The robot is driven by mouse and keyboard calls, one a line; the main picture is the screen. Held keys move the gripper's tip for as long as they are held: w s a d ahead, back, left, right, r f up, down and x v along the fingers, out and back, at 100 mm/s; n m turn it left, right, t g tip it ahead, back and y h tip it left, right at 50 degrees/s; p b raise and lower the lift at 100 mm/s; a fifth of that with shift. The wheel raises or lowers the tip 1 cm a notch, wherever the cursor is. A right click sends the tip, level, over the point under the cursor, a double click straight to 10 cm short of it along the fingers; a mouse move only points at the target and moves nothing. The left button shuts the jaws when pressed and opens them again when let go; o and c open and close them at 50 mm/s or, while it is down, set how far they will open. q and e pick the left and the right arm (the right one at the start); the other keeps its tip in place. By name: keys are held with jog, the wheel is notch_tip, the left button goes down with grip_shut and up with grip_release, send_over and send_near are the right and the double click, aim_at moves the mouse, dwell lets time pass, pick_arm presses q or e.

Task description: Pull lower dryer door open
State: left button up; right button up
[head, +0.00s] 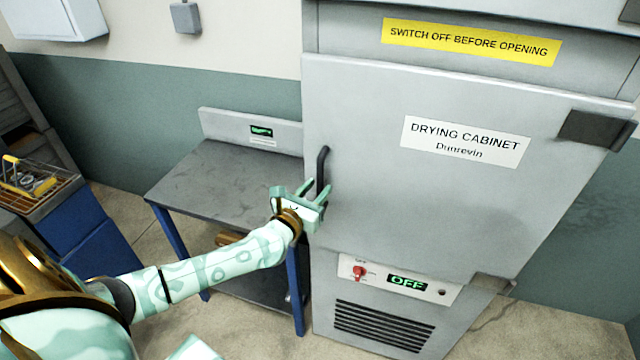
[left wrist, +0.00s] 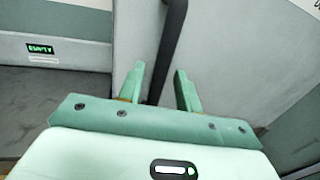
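The drying cabinet's large grey door (head: 420,210) is closed, with a "DRYING CABINET Dunrevin" label on it. Its dark upright bar handle (head: 322,170) is at the door's left edge. My left gripper (head: 312,188) is at the lower part of the handle. In the left wrist view, the open fingers (left wrist: 160,85) stand on either side of the dark handle (left wrist: 172,40), which looks closer to the left finger. I cannot tell whether they touch. My right gripper does not show clearly in either view.
Below the door is a control panel (head: 398,280) with a red knob and a green "OFF" display. A yellow "SWITCH OFF BEFORE OPENING" sign (head: 470,41) is above it. A grey-topped table (head: 215,185) with blue legs stands left of the cabinet, close to my left arm.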

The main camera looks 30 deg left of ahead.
pick_arm(q)
jog(key=shift+w+a, duration=0.1)
jog(key=shift+w, duration=1.05)
jog(key=shift+c, duration=0.2)
jog(key=shift+s, duration=0.1)
grip_shut()
